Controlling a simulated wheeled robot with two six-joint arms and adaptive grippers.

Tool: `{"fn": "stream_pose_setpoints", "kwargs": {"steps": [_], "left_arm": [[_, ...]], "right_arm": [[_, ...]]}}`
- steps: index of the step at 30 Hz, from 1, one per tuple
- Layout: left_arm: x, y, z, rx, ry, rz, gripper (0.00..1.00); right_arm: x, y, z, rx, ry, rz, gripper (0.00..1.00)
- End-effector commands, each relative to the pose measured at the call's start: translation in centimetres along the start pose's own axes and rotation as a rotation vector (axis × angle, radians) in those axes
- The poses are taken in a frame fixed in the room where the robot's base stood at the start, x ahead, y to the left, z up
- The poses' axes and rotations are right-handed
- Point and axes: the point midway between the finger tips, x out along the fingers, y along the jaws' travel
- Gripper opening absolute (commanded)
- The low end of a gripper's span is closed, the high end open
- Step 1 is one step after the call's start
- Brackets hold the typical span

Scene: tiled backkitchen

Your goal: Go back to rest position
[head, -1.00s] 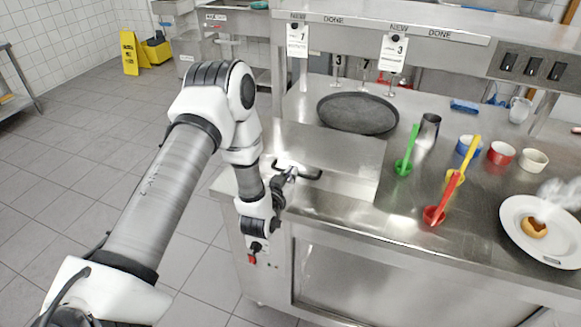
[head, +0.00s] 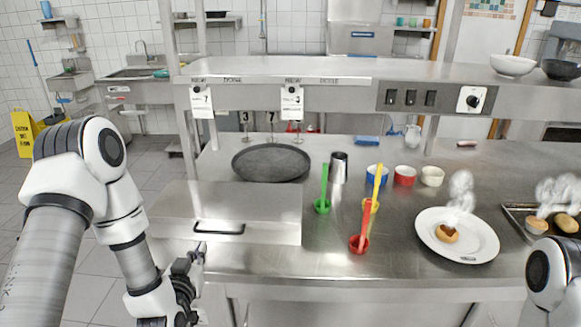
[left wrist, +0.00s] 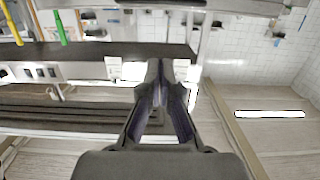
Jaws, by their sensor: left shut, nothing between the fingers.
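My left gripper (head: 197,256) is shut and empty at the front left of the steel counter, just in front of a steel box with a black handle (head: 219,228). Its closed fingers (left wrist: 159,85) also show in the left wrist view, with nothing between them. Part of my right arm shows at the lower right edge of the head view, but its gripper is out of the picture.
A dark round pan (head: 270,163) lies behind the box. A white plate (head: 432,243) holds a steaming bun. A shelf (head: 340,70) spans above the counter.

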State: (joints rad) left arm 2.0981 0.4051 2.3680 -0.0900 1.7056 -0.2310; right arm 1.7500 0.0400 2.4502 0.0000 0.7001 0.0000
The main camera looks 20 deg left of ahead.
Motion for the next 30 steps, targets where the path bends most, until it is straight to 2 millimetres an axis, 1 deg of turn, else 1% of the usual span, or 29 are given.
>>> {"fn": "stream_pose_setpoints", "kwargs": {"steps": [2, 4, 5, 8, 9, 11, 12, 14, 15, 16, 18, 21, 24, 30], "left_arm": [[-0.1, 0.0, 0.5, 0.003, -0.008, 0.001, 0.00], [-0.4, 0.5, 2.5, 0.023, -0.039, 0.016, 0.00], [-0.6, 1.1, 3.8, 0.039, -0.060, 0.031, 0.00], [-2.6, 3.6, 9.8, 0.110, -0.196, 0.105, 0.00], [-3.9, 4.5, 12.9, 0.133, -0.291, 0.138, 0.00], [-6.4, 5.7, 17.6, 0.159, -0.457, 0.184, 0.00], [-8.5, 6.2, 20.6, 0.174, -0.577, 0.209, 0.00], [-12.0, 6.5, 24.6, 0.193, -0.764, 0.233, 0.00], [-14.6, 6.5, 26.8, 0.200, -0.889, 0.240, 0.00], [-16.4, 6.4, 28.1, 0.204, -0.980, 0.240, 0.00], [-20.4, 5.8, 29.9, 0.200, -1.178, 0.218, 0.00], [-23.9, 4.8, 30.8, 0.173, -1.357, 0.170, 0.00], [-25.2, 4.5, 31.0, 0.157, -1.421, 0.148, 0.00], [-25.1, 4.5, 31.0, 0.152, -1.422, 0.144, 0.00]], "right_arm": [[0.1, 0.0, 0.0, 0.000, 0.000, 0.000, 0.42], [0.5, 0.0, 0.0, 0.000, 0.000, 0.000, 0.42], [0.7, 0.0, 0.0, 0.000, 0.000, 0.000, 0.42], [1.5, 0.0, 0.0, 0.000, 0.000, 0.000, 0.42], [1.8, 0.0, 0.0, 0.000, 0.000, 0.000, 0.42], [2.1, 0.0, 0.0, 0.000, 0.000, 0.000, 0.42], [2.3, 0.0, 0.0, 0.000, 0.000, 0.000, 0.42], [2.5, 0.0, 0.0, 0.000, 0.000, 0.000, 0.42], [2.6, 0.0, 0.0, 0.000, 0.000, 0.000, 0.42], [2.6, 0.0, 0.0, 0.000, 0.000, 0.000, 0.42], [2.5, 0.0, 0.0, 0.000, 0.000, 0.000, 0.42], [2.5, 0.0, 0.0, 0.000, 0.000, 0.000, 0.42], [2.5, 0.0, 0.0, 0.000, 0.000, 0.000, 0.42], [2.5, 0.0, 0.0, 0.000, 0.000, 0.000, 0.42]]}}
